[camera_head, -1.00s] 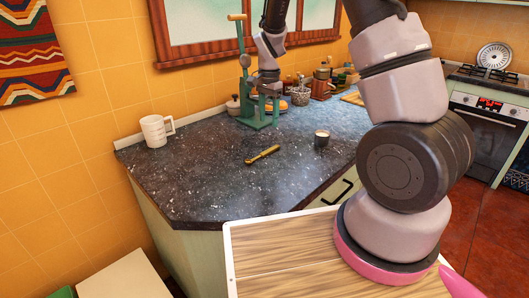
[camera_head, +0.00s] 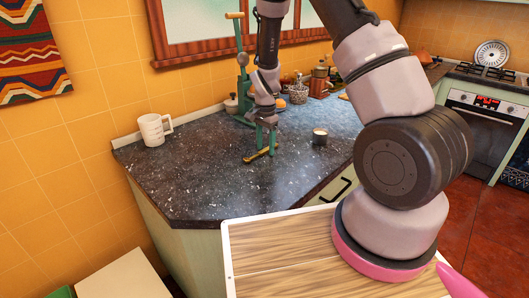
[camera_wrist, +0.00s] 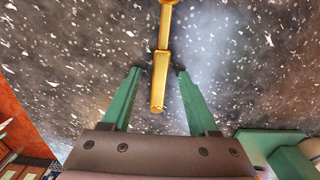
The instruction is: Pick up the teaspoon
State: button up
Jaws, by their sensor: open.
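The teaspoon (camera_head: 259,154) is golden and lies on the dark speckled countertop (camera_head: 200,190). In the wrist view, the teaspoon (camera_wrist: 161,60) runs from the top edge down to its handle end, which sits between my green fingers. Its bowl is cut off by the top of that view. My gripper (camera_head: 266,142) is directly over the teaspoon, pointing down. In the wrist view my gripper (camera_wrist: 158,76) is open, with one finger on each side of the handle and a gap showing on both sides. I cannot tell the exact height of the fingertips above the counter.
A white mug (camera_head: 154,130) stands at the counter's left. A small dark cup (camera_head: 320,137) stands close to the right of my gripper. A green stand (camera_head: 242,75), a spotted jar (camera_head: 299,92) and several kitchen items are behind. The front left of the counter is clear.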

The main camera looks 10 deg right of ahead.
grip_shut()
jog(key=shift+r, duration=0.15)
